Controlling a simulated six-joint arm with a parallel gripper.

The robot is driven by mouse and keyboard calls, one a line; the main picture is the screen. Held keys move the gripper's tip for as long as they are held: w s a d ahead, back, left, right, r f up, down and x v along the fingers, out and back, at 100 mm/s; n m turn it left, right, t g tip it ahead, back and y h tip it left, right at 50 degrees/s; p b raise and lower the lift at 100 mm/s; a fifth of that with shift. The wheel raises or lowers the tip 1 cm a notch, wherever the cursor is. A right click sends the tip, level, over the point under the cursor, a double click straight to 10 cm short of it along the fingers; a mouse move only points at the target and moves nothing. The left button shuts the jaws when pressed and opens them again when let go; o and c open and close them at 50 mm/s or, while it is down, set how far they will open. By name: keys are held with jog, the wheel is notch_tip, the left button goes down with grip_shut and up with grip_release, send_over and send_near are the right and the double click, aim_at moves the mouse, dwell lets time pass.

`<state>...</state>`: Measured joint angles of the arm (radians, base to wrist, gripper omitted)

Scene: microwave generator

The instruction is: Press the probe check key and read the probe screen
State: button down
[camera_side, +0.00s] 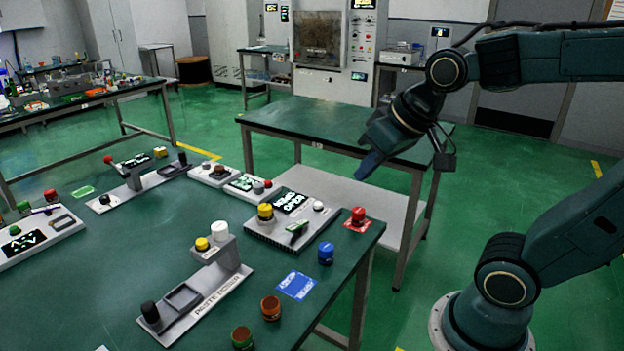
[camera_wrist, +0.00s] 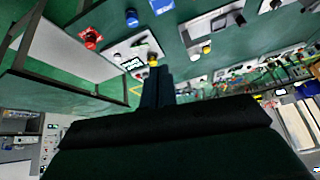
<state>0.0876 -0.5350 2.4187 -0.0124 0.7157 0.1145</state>
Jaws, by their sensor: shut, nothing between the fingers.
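No label that I can read marks the probe check key or the probe screen, so I cannot tell which they are. A grey panel (camera_side: 282,241) near the table's right edge carries a lit black screen (camera_side: 290,201) with white letters, the lower word looking like "OPEN". A yellow knob (camera_side: 265,211) stands at its left and a white button (camera_side: 318,206) at its right. The screen (camera_wrist: 131,64) and yellow knob (camera_wrist: 153,60) also show in the wrist view. My gripper (camera_side: 368,168) is shut and empty, pointing down above and right of this panel, apart from it.
A red button (camera_side: 357,216), blue button (camera_side: 326,253) and blue card (camera_side: 296,285) lie near the table's right edge. Raised stations (camera_side: 210,275) with knobs stand at front and back left. Smaller panels (camera_side: 250,186) sit behind. A second green-topped table (camera_side: 320,124) stands behind.

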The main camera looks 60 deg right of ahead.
jog(key=w+d+f+m, duration=0.25)
jog(key=w+d, duration=0.25)
jog(key=w, duration=0.5)
jog(key=m+t+h, duration=0.2)
jog(key=m+h, duration=0.1)
jog(key=m, duration=0.6)
send_over(320, 205)
notch_tip(320, 205, down, 15)
jog(key=shift+a+f, duration=0.1)
jog(key=shift+f, duration=0.2)
jog(key=shift+f, duration=4.2)
